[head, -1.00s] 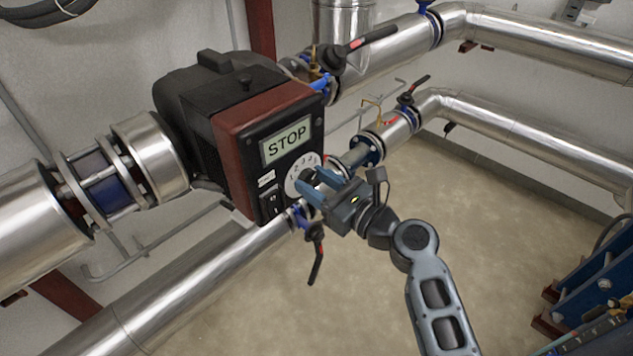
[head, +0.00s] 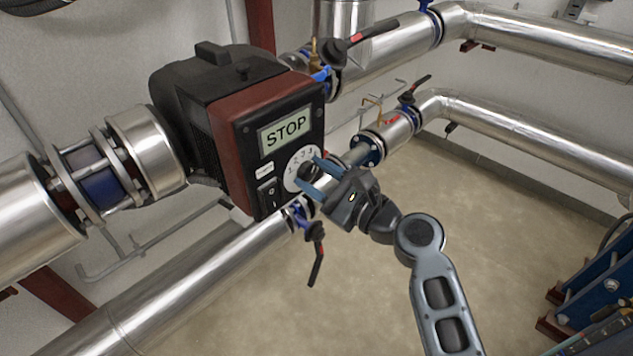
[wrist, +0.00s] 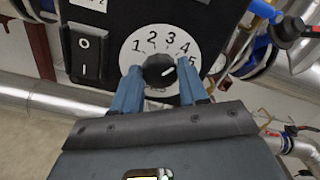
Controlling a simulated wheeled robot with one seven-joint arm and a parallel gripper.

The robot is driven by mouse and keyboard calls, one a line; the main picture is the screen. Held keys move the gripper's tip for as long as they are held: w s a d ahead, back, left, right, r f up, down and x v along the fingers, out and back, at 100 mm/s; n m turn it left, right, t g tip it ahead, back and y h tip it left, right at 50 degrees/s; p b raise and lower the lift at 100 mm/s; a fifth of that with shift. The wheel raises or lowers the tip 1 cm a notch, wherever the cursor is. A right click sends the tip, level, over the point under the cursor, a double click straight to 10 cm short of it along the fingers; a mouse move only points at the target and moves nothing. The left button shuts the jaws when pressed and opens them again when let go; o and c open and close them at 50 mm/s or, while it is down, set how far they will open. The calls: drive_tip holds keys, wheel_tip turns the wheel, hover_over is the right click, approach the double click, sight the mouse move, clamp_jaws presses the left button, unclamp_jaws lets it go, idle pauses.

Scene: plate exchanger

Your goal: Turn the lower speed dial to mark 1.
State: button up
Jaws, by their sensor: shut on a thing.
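The dial (head: 293,184) is a white disc numbered 1 to 5 on the black front of the pump unit, below a display reading STOP. Its black knob (wrist: 158,69) shows in the wrist view, with a white mark on its right side, towards the 5. My gripper (wrist: 159,70) has one blue finger on each side of the knob and is shut on it. In the head view my gripper (head: 313,179) reaches the dial from the lower right, and its fingers hide part of the disc. Only one dial is in view.
A rocker switch (wrist: 84,54) sits left of the dial; the display (head: 286,133) is above it. A valve handle (head: 317,262) hangs below the unit, and another handle (head: 372,38) juts out above right. Steel pipes run behind. The floor (head: 470,220) at the right is open.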

drive_tip(key=n+b, duration=0.1)
drive_tip(key=n, duration=0.1)
drive_tip(key=n+b, duration=0.2)
drive_tip(key=shift+f+n, duration=0.2)
drive_tip(key=shift+n, duration=0.1)
drive_tip(key=n+b, duration=0.3)
drive_tip(key=n, duration=0.1)
drive_tip(key=shift+n+b, duration=0.3)
drive_tip(key=shift+b, duration=0.05)
drive_tip(key=n+b, duration=0.4)
drive_tip(key=n, duration=0.1)
drive_tip(key=shift+f+b, duration=0.15)
drive_tip(key=shift+b, duration=0.2)
drive_tip(key=n+b, duration=0.3)
drive_tip(key=n, duration=0.1)
drive_tip(key=shift+n+b, duration=0.3)
drive_tip(key=shift+n, duration=0.2)
drive_tip(key=o, duration=1.1)
drive_tip(key=shift+r, duration=0.2)
drive_tip(key=shift+c, duration=0.2)
drive_tip(key=shift+s, duration=0.1)
drive_tip(key=v, duration=0.7)
drive_tip(key=shift+s+d, duration=0.2)
drive_tip(key=shift+d, duration=0.1)
